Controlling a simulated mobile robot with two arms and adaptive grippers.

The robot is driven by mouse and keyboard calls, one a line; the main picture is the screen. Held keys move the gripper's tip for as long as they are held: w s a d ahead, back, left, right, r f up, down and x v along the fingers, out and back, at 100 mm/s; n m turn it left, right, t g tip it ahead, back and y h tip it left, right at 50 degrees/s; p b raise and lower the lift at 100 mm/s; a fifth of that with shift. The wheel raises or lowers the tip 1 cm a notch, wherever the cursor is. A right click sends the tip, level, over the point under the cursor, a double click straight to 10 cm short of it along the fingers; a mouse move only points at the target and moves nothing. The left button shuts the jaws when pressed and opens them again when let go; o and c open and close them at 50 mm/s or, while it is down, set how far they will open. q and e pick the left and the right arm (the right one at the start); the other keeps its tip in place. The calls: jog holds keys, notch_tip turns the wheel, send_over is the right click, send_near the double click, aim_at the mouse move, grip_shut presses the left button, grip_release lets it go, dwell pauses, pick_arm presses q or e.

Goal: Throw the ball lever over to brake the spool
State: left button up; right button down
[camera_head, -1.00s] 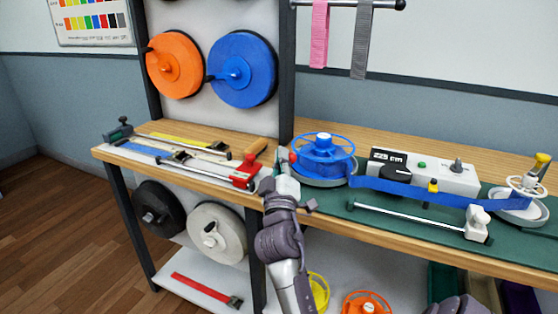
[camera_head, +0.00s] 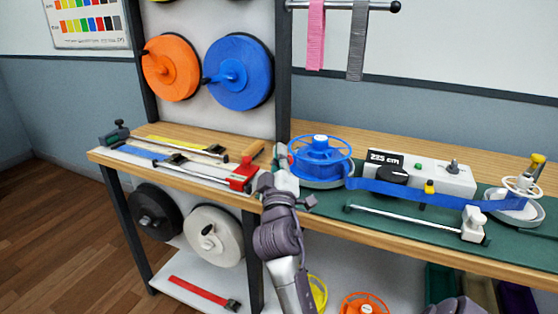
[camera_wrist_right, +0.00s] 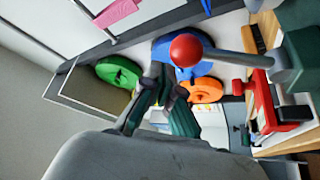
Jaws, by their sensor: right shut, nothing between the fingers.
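The blue spool (camera_head: 320,150) stands on a round grey base on the bench, and a blue strap (camera_head: 430,193) runs from it to the right. The red ball lever (camera_wrist_right: 186,50) shows in the right wrist view, with its grey rod running right to a dark green block. My right gripper (camera_head: 282,157) is just left of the spool at the bench edge. In the wrist view its dark fingers (camera_wrist_right: 165,98) are shut and empty, below and left of the ball; contact cannot be told. In the head view the ball is not clearly visible. My left gripper is not in view.
A grey box with a display (camera_head: 386,159) stands behind the strap. A small white reel (camera_head: 523,186) is at the strap's right end. A red-ended clamp bar (camera_head: 243,174) lies left of my gripper.

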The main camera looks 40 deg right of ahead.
notch_tip(320, 180, up, 8)
jog(key=shift+a+r, duration=0.15)
jog(key=shift+r, duration=0.05)
jog(key=shift+w, duration=0.1)
dwell(0.4)
